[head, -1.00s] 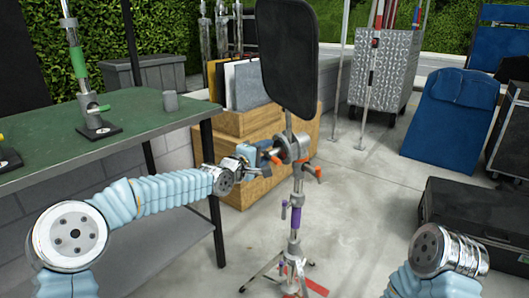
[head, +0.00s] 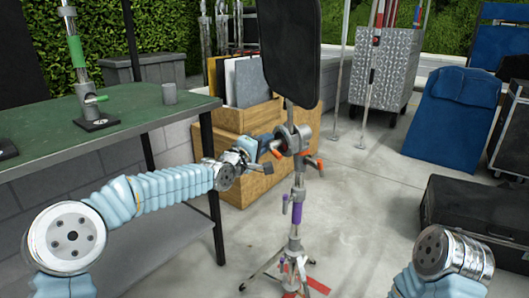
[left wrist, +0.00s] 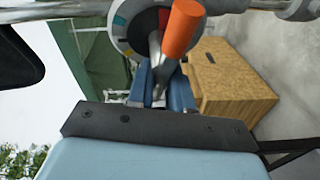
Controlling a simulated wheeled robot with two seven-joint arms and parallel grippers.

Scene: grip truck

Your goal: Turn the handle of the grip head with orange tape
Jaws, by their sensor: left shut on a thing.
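The grip head (head: 301,131) is a grey metal clamp on top of a stand, with orange-taped parts on it. A black flat panel (head: 290,48) rises upright from it. My left gripper (head: 268,147) is at the left side of the grip head. In the left wrist view its blue fingers (left wrist: 160,86) are shut on the grey metal handle, whose orange-taped end (left wrist: 184,28) sticks out beyond them. The round disc (left wrist: 138,22) of the grip head shows just behind the handle. The fingers hide part of the handle. My right gripper is out of view.
The stand has purple tape (head: 298,207) and spread legs on the concrete. A green-topped table (head: 150,115) is at left, wooden crates (head: 232,120) behind. A black case (head: 470,215) lies at right. Floor between the stand and the case is clear.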

